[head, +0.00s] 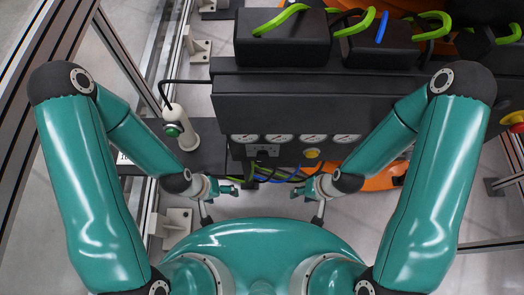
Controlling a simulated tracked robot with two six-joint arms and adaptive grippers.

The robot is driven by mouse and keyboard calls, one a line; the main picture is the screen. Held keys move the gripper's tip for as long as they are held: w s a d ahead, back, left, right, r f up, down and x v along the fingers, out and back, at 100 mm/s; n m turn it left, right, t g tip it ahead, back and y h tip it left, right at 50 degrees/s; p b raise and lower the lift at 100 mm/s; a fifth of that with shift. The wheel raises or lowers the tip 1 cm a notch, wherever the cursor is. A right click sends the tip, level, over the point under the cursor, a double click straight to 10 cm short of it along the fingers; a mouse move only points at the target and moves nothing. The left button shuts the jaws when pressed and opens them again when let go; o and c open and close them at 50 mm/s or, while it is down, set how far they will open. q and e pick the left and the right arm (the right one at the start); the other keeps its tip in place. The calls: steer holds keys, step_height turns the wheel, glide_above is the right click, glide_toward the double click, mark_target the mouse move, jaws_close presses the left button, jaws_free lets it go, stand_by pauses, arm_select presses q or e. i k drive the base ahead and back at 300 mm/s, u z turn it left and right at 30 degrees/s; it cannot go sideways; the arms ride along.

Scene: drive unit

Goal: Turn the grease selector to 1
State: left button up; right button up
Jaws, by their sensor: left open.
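No part that I can name for certain as the grease selector, and no number 1, is readable in the head view. A white cylindrical unit (183,125) with a small dark green round part stands on a dark ledge at the left. A yellow round knob (312,153) sits below the gauges on the dark drive unit (310,105). My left gripper (232,188) is open and empty, below and right of the white unit and apart from it. My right gripper (304,190) is in front of the drive unit's lower edge; its finger opening is too small to judge.
Several round gauges (279,138) line the drive unit's front edge. Coloured cables (265,175) hang below it, between my grippers. Black boxes (283,40) with green hoses stand behind. A metal frame (45,90) runs along the left. An orange part (385,178) lies at the right.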

mark_target(262, 156)
steer(key=u, duration=0.05)
steer(key=k, duration=1.1)
steer(key=u, duration=0.5)
